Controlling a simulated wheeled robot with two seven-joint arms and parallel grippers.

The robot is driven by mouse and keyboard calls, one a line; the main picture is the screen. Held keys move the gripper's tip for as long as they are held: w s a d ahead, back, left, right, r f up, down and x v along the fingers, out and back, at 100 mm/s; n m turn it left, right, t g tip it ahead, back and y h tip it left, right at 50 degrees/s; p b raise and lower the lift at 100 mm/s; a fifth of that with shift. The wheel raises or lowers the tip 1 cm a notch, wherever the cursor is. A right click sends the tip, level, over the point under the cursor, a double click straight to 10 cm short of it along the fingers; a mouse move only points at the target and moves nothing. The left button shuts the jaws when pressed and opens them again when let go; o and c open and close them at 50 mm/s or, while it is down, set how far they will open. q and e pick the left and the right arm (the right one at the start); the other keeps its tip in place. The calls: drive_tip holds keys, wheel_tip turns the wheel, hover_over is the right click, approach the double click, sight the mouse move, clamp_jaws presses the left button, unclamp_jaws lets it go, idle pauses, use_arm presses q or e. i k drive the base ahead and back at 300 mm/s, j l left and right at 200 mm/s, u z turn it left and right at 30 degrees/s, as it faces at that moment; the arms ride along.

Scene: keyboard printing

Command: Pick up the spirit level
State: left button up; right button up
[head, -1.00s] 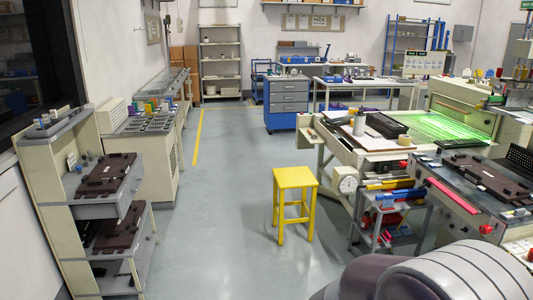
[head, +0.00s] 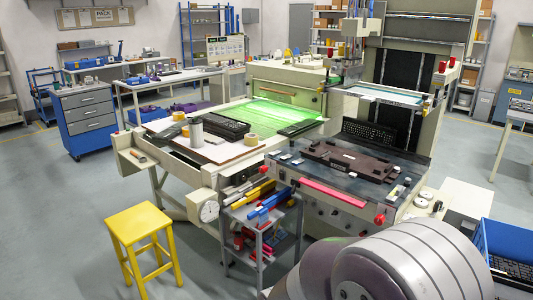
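A small grey cart (head: 246,225) stands in front of the workbench with long bars on its top. One bar is yellow (head: 254,191) and one is blue (head: 270,202). Either may be the spirit level, but I cannot tell at this size. A red-pink bar (head: 333,193) lies along the front edge of the printing table to the right. Neither of my grippers is in view. A large rounded grey part of my own body fills the lower right and hides the floor there.
A yellow stool (head: 139,226) stands left of the cart. The workbench (head: 158,172) and the printing table (head: 293,172) stand behind it. A blue drawer cabinet (head: 86,121) is at the back left, and a blue crate (head: 508,252) at the right. Floor is free around the stool.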

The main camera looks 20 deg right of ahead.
sight(398, 192)
drive_tip(key=i+l+z, duration=0.15)
drive_tip(key=z, duration=0.25)
drive_tip(key=i+z, duration=1)
drive_tip(key=z, duration=0.2)
